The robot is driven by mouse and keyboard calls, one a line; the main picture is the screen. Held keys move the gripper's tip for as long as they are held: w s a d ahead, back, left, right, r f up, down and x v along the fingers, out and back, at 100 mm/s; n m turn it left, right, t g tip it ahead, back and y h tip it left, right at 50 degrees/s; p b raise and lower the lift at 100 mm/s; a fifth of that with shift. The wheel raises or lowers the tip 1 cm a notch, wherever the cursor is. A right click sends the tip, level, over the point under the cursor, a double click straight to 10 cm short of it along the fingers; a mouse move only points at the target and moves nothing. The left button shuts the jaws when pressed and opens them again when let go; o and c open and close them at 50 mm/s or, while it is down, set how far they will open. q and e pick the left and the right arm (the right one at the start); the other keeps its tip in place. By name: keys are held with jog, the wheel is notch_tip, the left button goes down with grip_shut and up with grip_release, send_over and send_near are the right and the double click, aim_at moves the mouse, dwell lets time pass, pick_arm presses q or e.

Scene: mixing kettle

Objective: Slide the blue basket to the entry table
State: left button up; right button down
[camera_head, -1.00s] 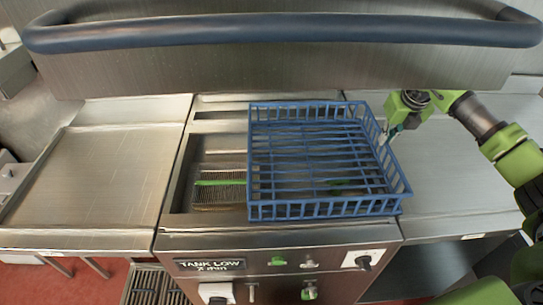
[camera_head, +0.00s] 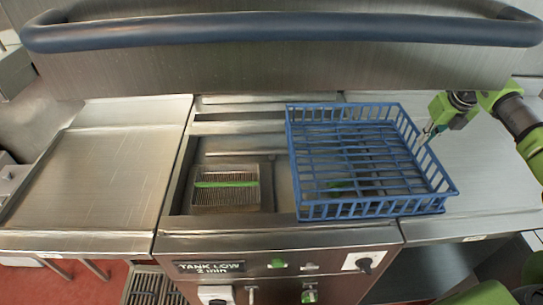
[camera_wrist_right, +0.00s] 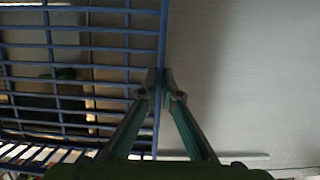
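The blue basket (camera_head: 372,208) lies flat in the head view, spanning the right part of the sink-like tank and the left part of the right steel table (camera_head: 485,165). My right gripper (camera_head: 430,132) is at the basket's right side wall. In the right wrist view, the fingertips (camera_wrist_right: 161,84) come together on the blue basket wall, pinching its upper rim. The basket's left part lies over the tank opening, its right part over the table. My left gripper is not in view.
A left steel table (camera_head: 95,180) is empty. The open tank (camera_head: 240,150) holds a mesh strainer with a green bar (camera_head: 227,184). A dark blue bar handle (camera_head: 280,28) runs across the hood above. The right table's right side is clear.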

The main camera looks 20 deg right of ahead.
pick_arm(q)
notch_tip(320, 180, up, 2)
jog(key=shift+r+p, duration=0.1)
jog(key=shift+p, duration=0.9)
pick_arm(e)
jog(key=s+d, duration=0.2)
jog(key=d, duration=0.8)
jog(key=shift+s, duration=0.2)
jog(key=shift+r, duration=0.1)
